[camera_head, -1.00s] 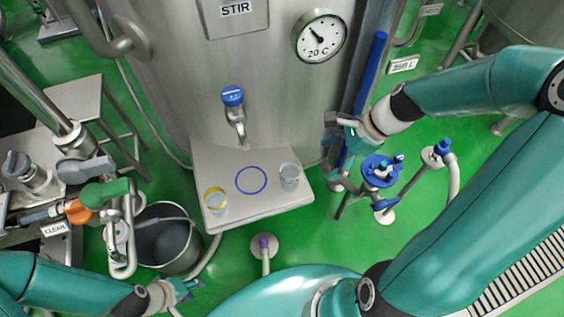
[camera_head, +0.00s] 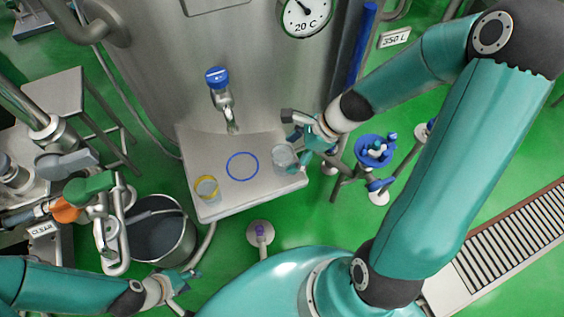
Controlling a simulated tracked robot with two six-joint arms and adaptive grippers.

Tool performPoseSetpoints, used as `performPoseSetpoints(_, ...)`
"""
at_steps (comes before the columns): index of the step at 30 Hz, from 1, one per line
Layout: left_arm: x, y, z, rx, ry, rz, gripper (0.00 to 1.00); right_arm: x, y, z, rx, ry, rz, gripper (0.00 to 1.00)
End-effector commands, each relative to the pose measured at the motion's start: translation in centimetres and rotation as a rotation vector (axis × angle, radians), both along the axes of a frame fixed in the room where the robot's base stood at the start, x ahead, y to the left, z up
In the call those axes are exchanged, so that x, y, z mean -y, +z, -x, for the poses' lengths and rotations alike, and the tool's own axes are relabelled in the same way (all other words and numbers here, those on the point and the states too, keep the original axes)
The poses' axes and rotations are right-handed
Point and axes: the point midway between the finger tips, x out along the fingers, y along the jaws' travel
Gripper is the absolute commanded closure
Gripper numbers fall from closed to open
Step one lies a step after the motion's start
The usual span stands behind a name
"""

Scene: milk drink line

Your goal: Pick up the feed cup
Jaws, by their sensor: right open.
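Two clear cups stand on the metal shelf (camera_head: 230,203) below the tap. One cup (camera_head: 284,157) is at the shelf's right side, and the other cup (camera_head: 207,189) stands at a yellow ring on the left. I cannot tell by any marking which is the feed cup. My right gripper (camera_head: 297,147) is open, just right of the right cup, with its fingers close to the cup's rim; contact cannot be told. My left gripper (camera_head: 190,283) is low at the left, away from both cups, and its jaw opening is unclear.
An empty blue ring (camera_head: 242,166) marks the shelf between the cups. The blue-handled tap (camera_head: 218,78) hangs over the shelf's back. A metal bucket (camera_head: 160,232) stands to the left. A blue-topped stand (camera_head: 375,151) is right of my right gripper.

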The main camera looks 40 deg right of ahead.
Motion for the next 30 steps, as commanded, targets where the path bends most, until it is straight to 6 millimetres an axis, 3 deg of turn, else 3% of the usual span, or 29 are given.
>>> performPoseSetpoints(9, 0.0, -1.8, 0.0, 0.0, 0.0, 0.0, 0.6, -2.1, -3.6, -1.4, -0.002, 0.002, 0.0, 0.18)
performPoseSetpoints(18, 0.0, -1.8, 0.0, 0.0, 0.0, 0.0, 0.6, -2.2, -3.7, -1.6, -0.001, 0.0, 0.001, 0.18)
performPoseSetpoints(30, 0.0, -1.8, 0.0, 0.0, 0.0, 0.0, 0.6, -2.2, -3.7, -1.6, 0.0, -0.001, 0.001, 0.85)
